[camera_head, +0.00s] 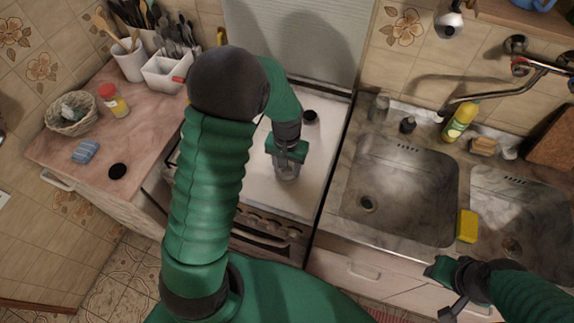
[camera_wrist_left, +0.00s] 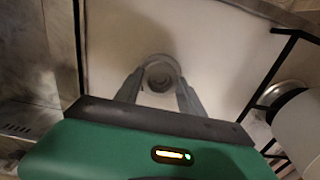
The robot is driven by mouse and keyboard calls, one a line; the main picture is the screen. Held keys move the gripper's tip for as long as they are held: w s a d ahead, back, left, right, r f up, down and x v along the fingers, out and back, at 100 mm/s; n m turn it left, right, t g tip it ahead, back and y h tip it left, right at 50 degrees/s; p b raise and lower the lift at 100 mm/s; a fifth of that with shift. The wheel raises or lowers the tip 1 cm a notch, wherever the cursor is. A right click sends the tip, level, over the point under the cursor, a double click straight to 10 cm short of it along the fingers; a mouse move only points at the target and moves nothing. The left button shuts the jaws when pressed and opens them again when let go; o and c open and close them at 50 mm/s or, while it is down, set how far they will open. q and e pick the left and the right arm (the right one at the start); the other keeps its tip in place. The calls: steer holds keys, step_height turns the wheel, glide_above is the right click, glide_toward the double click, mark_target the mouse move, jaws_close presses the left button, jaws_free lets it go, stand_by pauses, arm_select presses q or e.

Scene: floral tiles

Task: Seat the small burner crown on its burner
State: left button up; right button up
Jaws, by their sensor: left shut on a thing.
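My left gripper (camera_head: 287,172) points down over the front right of the white stove top (camera_head: 262,180). In the left wrist view, its two fingers (camera_wrist_left: 159,88) are shut on the small burner crown (camera_wrist_left: 161,73), a grey ring with a round centre. The burner under the crown is hidden, and I cannot tell whether the crown touches it or is level on it. My right gripper (camera_head: 446,278) is at the lower right by the sink cabinet, apart from the stove; its fingers are too unclear to judge.
A dark disc (camera_head: 310,117) sits at the stove's back right, and another dark disc (camera_head: 117,171) lies on the left counter. Utensil holders (camera_head: 166,73), a basket (camera_head: 72,114) and a jar (camera_head: 114,101) stand there. A double sink (camera_head: 400,190) is to the right.

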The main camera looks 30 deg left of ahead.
arm_select(q)
steer(key=shift+f, duration=0.3)
steer(key=o, duration=1.4)
steer(key=shift+o, duration=0.2)
step_height(320, 180, up, 17)
steer(key=shift+p, duration=0.3)
steer(key=shift+f, duration=0.15)
